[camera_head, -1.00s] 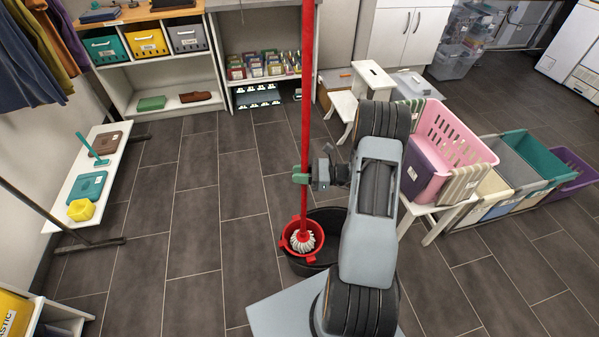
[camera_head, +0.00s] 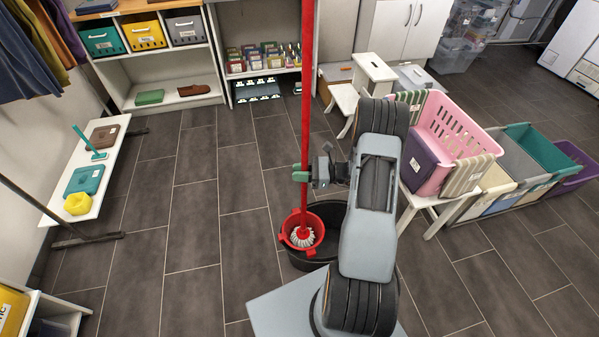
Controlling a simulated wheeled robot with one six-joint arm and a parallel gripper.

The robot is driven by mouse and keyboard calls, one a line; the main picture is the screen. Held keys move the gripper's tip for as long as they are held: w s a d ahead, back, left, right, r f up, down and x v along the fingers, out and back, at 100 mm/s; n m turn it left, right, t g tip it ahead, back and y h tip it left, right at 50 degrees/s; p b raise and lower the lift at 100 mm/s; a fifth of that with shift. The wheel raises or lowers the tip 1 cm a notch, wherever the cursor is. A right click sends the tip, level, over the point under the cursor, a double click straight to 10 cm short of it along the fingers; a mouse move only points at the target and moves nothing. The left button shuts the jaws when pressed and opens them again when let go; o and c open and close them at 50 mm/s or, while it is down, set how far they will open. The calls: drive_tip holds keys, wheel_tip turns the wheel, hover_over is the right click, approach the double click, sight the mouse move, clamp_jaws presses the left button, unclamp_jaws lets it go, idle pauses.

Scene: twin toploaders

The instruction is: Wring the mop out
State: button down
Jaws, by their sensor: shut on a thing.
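The mop has a long red handle (camera_head: 306,110) that stands nearly upright. Its white string head (camera_head: 302,236) sits inside the red wringer (camera_head: 286,236). The wringer is at the left side of a black bucket (camera_head: 333,212) on the floor. My gripper (camera_head: 301,175) is shut on the mop handle a good way above the wringer. A green part shows on the handle at the grip. My arm hides the right part of the bucket.
A bench with a pink basket (camera_head: 455,128) and a purple basket stands to the right, with several bins (camera_head: 535,148) beyond. A low white shelf (camera_head: 92,180) is at the left. The tiled floor (camera_head: 190,210) between it and the bucket is clear.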

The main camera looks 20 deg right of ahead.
drive_tip(key=shift+f+b, duration=0.8)
drive_tip(key=shift+f, duration=0.2)
idle(0.4)
drive_tip(key=shift+s+f, duration=0.15)
drive_tip(key=shift+f, duration=0.1)
idle(1.2)
drive_tip(key=shift+r, duration=0.1)
drive_tip(key=shift+r+p, duration=0.95)
drive_tip(key=shift+r, duration=0.35)
